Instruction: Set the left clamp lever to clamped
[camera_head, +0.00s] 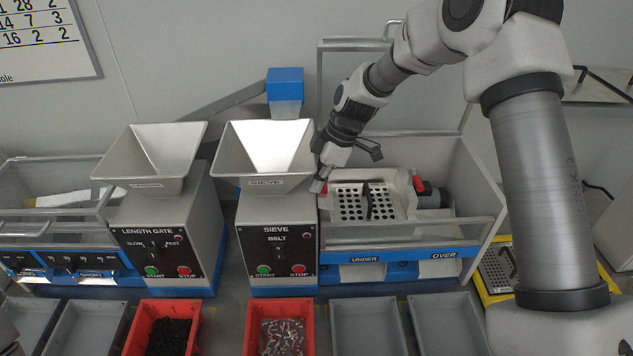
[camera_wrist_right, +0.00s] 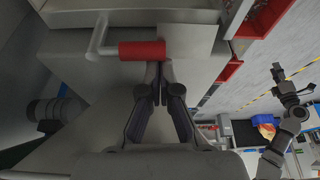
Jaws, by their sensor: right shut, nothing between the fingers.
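The left clamp lever shows in the right wrist view as a red cylindrical grip (camera_wrist_right: 142,50) on a bent metal rod (camera_wrist_right: 97,38). In the head view only a bit of its red (camera_head: 324,190) shows at the left edge of the sieve deck (camera_head: 366,201); my gripper covers much of it. My right gripper (camera_head: 319,185) is shut and empty, its tips at the lever. In the wrist view its fingertips (camera_wrist_right: 164,68) are right by the red grip; I cannot tell whether they touch. What looks like my left gripper (camera_wrist_right: 292,83) shows small in the wrist view; its opening is unclear.
A second red lever (camera_head: 418,184) is at the deck's right side beside a motor (camera_head: 432,199). The sieve hopper (camera_head: 262,157) stands close left of my right gripper. Clear guard walls (camera_head: 480,180) surround the deck. Red bins (camera_head: 250,330) and grey bins (camera_head: 365,330) line the front.

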